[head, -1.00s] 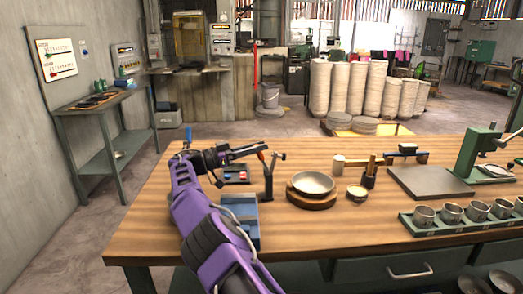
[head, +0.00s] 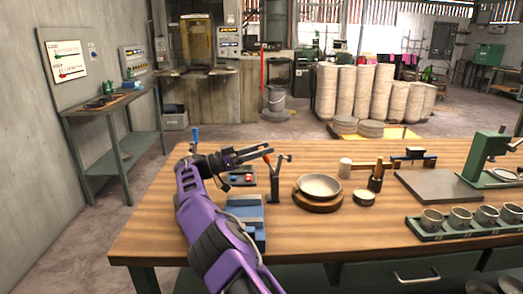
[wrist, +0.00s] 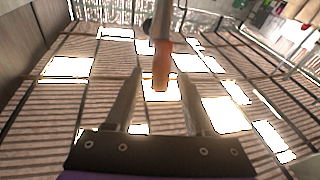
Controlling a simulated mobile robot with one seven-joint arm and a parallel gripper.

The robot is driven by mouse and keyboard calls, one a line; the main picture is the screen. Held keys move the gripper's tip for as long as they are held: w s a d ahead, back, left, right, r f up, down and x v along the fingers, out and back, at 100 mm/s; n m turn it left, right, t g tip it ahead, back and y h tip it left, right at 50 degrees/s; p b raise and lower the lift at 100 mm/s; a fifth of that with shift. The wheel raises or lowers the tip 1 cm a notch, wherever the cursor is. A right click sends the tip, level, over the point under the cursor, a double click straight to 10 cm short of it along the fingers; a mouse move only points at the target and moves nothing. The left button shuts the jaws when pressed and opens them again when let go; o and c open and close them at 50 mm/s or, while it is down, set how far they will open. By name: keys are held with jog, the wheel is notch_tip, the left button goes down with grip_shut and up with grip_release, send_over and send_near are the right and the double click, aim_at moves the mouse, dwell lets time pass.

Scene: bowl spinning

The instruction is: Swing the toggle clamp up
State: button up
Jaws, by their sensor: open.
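The toggle clamp (head: 276,182) is a dark upright stand on the wooden bench, forking at its top. One branch ends in an orange-red tip and the other in a dark knob. My gripper (head: 262,150) reaches in from the left, beside the orange tip. In the wrist view my gripper (wrist: 157,92) has its two fingers apart, with the orange grip (wrist: 162,66) of a grey lever showing between them. Gaps show on both sides of the grip, so the fingers look clear of it. The depth between them is hard to tell.
A metal bowl (head: 319,185) sits on a round wooden base right of the clamp. A blue block (head: 246,214) and a small control box with buttons (head: 240,176) lie under my arm. A row of cups stands on a green tray (head: 428,233) at the right. The front middle is clear.

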notch_tip(320, 180, up, 10)
jog(key=p, duration=0.3)
dwell(0.7)
